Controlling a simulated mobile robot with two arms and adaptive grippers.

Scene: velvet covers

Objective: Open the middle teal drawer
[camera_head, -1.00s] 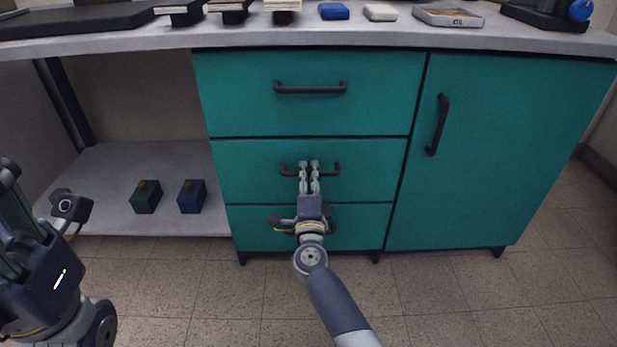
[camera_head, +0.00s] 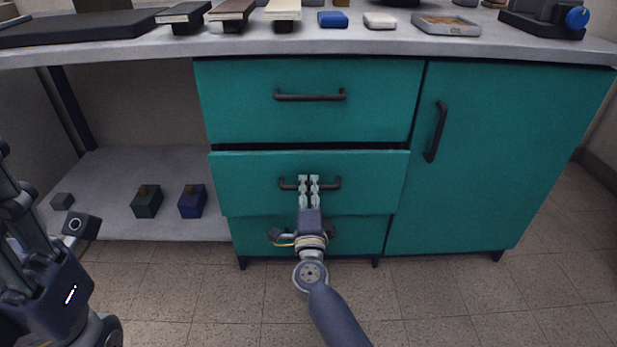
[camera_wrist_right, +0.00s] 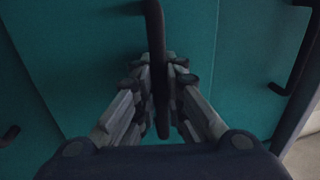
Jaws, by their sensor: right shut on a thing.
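The middle teal drawer (camera_head: 245,180) is part of a teal cabinet under a worktop. Its front stands a little forward of the cabinet face, with a dark gap along its top edge. My right gripper (camera_head: 309,182) is shut on the drawer's dark bar handle (camera_head: 333,184), near its middle. In the right wrist view the handle (camera_wrist_right: 154,40) passes between the fingers (camera_wrist_right: 162,90). My left gripper is at the lower left, with its arm (camera_head: 50,285) away from the cabinet. Its fingers are partly out of frame.
The top drawer (camera_head: 235,110) and the right door (camera_head: 490,150) look closed. The bottom drawer (camera_head: 355,235) is partly hidden behind my right arm. Green (camera_head: 147,201) and blue (camera_head: 192,201) boxes sit on the low shelf at left. Tiled floor lies in front.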

